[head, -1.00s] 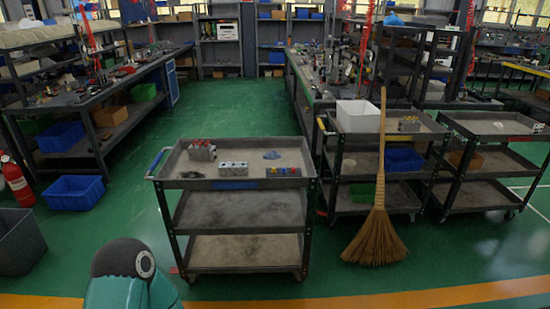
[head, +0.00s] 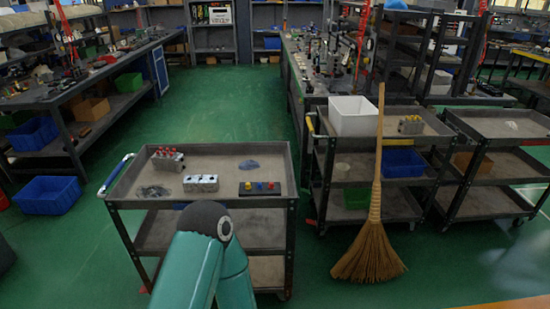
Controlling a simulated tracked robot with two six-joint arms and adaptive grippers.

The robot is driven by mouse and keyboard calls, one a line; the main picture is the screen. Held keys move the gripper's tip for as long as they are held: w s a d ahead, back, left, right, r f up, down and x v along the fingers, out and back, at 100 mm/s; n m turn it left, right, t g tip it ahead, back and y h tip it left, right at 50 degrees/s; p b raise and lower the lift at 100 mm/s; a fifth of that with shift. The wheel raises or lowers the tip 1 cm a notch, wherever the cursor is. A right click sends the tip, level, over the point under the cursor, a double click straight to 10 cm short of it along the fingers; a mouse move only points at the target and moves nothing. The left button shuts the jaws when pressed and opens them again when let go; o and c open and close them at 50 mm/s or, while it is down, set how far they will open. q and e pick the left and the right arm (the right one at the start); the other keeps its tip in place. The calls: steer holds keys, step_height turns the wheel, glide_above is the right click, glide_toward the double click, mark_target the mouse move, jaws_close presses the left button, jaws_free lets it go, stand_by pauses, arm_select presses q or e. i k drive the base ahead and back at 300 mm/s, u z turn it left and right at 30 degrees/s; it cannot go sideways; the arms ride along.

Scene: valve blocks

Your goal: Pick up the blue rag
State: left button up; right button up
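A small crumpled blue-grey cloth, which looks like the blue rag (head: 249,164), lies on the top shelf of the near grey cart (head: 222,160), toward its back right. It is apart from the other things on that shelf. A teal link of one of my arms rises at the bottom middle and covers part of the cart's front and lower shelves. Neither gripper shows in the head view, so I see nothing held.
A valve block with red knobs (head: 168,159), a silver block (head: 201,183), a coloured-button block (head: 260,188) and a dark patch (head: 153,192) share the shelf. A broom (head: 370,250) leans on the right-hand cart (head: 360,170).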

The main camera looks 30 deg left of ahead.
mark_target(250, 164)
steer(key=u, duration=0.1)
steer(key=i, duration=0.8)
steer(key=u, duration=0.6)
